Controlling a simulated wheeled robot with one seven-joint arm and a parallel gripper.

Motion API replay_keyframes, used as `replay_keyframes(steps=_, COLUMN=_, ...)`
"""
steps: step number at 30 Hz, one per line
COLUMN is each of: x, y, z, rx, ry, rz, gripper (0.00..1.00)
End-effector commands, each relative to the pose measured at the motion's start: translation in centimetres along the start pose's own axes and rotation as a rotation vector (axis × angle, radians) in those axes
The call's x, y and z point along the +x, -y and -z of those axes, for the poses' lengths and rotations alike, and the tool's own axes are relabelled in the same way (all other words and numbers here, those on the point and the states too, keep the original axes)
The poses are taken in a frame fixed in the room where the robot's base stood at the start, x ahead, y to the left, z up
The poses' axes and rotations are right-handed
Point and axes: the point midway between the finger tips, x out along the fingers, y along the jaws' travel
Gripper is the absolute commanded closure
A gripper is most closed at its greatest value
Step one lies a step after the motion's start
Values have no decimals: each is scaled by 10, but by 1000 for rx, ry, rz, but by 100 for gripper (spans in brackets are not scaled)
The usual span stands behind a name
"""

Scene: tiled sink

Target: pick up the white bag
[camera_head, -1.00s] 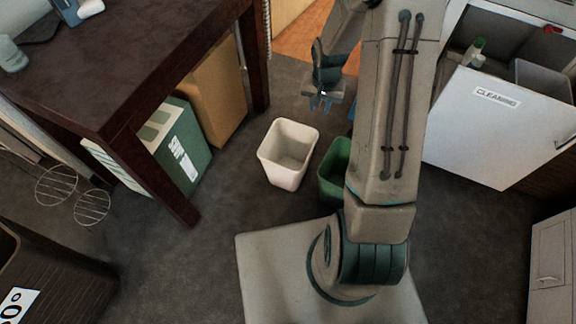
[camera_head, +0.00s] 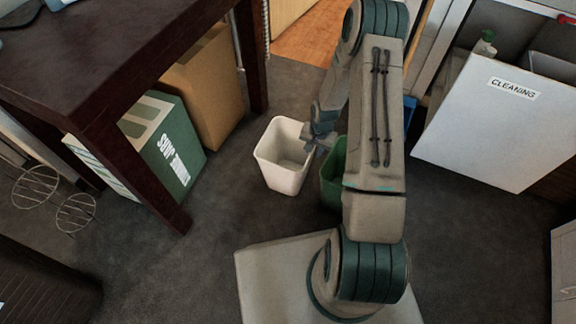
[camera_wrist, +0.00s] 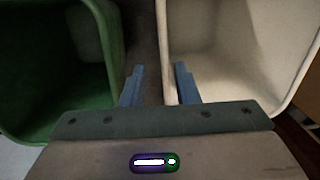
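I see no separate white bag; the white thing here is an open-topped white bin (camera_head: 283,172) on the floor, which also fills the right of the wrist view (camera_wrist: 225,60). My gripper (camera_wrist: 158,72) is open at the bin's rim nearest the green bin. In the wrist view the right finger overlaps the white bin's opening, and the left finger is over the gap beside it. The rim shows between the fingers; I cannot tell whether they touch it. In the head view my gripper (camera_head: 312,146) is partly hidden by its own wrist.
A green bin (camera_head: 331,183) stands close to the white bin, on the left in the wrist view (camera_wrist: 50,110). A dark table (camera_head: 110,60), a green box (camera_head: 165,150) and a brown box (camera_head: 207,95) stand left. A white "CLEANING" door (camera_head: 480,135) is open right.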

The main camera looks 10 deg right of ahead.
Motion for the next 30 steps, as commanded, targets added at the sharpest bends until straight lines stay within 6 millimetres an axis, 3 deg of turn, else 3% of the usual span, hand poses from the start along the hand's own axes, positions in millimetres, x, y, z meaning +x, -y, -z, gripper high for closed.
replay_keyframes(steps=7, x=15, y=2, z=0, rx=0, ry=1, rz=0, gripper=72)
replay_keyframes(steps=16, x=55, y=7, z=2, rx=0, ry=1, rz=0, gripper=72)
replay_keyframes(steps=23, x=56, y=8, z=3, rx=0, ry=0, rz=1, gripper=72)
replay_keyframes(steps=24, x=56, y=8, z=2, rx=0, ry=0, rz=1, gripper=75)
replay_keyframes(steps=27, x=56, y=8, z=2, rx=0, ry=0, rz=1, gripper=100)
replay_keyframes(steps=30, x=56, y=8, z=2, rx=0, ry=0, rz=0, gripper=100)
